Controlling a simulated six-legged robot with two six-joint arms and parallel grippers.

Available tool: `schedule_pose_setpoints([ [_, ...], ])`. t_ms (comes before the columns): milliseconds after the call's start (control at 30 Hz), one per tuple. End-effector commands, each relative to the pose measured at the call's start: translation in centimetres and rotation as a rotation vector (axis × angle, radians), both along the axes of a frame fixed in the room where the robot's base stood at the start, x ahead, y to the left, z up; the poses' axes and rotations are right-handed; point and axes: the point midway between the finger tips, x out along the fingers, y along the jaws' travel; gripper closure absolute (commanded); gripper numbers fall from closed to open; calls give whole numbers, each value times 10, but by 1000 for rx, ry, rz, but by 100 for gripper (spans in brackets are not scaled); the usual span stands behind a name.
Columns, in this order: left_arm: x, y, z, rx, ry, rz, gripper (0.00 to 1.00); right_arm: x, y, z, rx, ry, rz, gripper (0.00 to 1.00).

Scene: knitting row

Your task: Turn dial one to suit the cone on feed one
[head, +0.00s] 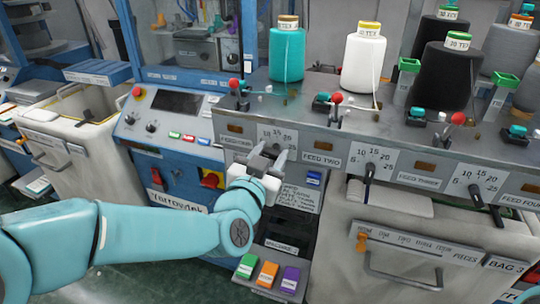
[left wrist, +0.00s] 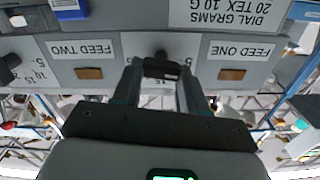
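Dial one (left wrist: 161,69) is a black handle on the grey panel beside the FEED ONE sign (left wrist: 241,50). My left gripper (head: 270,157) is at this dial, with one finger on each side of the handle. In the left wrist view, which is upside down, the handle nearly fills the space between the fingers (left wrist: 160,82). I cannot tell whether they press on it. The fingers hide most of the dial and its setting. The teal cone (head: 287,54) stands above feed one; its TEX number is too small to read. My right gripper is not in view.
A card (head: 302,198) below the dial lists dial grams, including 20 TEX 10 G. Dial two (head: 368,178) and dial three (head: 476,195) are to the right. A white cone (head: 362,64) and black cone (head: 442,76) stand behind. Red-knobbed levers (head: 335,102) rise from the ledge.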

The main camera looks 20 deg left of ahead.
Motion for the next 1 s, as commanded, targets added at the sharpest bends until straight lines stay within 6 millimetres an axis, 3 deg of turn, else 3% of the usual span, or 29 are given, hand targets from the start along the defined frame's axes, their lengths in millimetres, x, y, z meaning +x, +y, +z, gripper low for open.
schedule_pose_setpoints([
  [433,0,-1,0,81,-2,-1,88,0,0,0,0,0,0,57],
  [1000,0,-2,-1,507,-16,1,88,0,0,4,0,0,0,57],
])
